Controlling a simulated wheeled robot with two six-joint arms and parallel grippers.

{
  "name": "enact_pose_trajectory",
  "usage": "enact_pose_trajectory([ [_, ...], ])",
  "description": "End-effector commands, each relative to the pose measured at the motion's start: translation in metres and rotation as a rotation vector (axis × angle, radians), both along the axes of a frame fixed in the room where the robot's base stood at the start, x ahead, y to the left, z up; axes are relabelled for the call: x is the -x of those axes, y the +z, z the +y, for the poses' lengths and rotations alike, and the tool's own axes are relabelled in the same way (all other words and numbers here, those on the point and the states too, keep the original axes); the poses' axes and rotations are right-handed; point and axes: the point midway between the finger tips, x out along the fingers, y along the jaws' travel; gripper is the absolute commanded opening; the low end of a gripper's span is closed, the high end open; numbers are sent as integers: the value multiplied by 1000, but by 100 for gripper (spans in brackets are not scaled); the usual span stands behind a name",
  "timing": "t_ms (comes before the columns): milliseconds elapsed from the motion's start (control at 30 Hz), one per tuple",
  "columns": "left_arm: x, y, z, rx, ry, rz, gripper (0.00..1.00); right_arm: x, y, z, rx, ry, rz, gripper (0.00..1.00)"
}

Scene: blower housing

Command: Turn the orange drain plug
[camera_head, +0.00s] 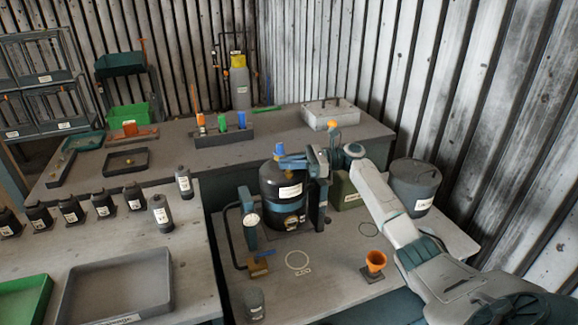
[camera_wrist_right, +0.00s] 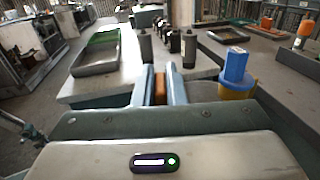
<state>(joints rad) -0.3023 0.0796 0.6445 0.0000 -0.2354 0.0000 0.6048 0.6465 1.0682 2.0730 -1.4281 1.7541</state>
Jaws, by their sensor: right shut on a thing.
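A dark cylindrical housing (camera_head: 284,188) with a white label stands on the front bench, with a blue cap (camera_head: 280,149) on top. My right gripper (camera_head: 288,162) reaches in from the right at the top of the housing, beside the blue cap. In the right wrist view, its two pale blue fingers (camera_wrist_right: 160,84) are closed on the orange drain plug (camera_wrist_right: 159,90), which shows as a small orange patch between them. The blue cap on a yellow base (camera_wrist_right: 238,88) is just right of the fingers. In the head view the plug is hidden by the gripper. My left gripper is not visible.
A dark lidded bin (camera_head: 415,187) is behind my right arm. Several dark bottles and a grey tray (camera_head: 118,288) are on the left bench.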

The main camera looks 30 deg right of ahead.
Motion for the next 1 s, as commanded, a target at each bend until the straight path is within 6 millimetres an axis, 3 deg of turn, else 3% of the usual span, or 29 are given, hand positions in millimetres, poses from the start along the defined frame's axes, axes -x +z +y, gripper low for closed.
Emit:
enact_pose_trajectory([
  [300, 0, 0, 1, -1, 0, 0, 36, 0, -2, 0, 0, 1, 2, 0],
  [333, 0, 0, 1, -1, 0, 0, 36, 0, -2, 0, 0, 1, 2, 17],
  [400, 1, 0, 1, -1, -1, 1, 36, 0, -2, 0, 0, 1, 2, 30],
  [433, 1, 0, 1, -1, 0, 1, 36, 0, -2, 0, 0, 1, 2, 33],
  [767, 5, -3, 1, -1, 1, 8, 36, 2, -2, -4, 1, 0, 2, 33],
  [1000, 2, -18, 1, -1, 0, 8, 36, 18, -6, -39, 3, -3, 4, 33],
])
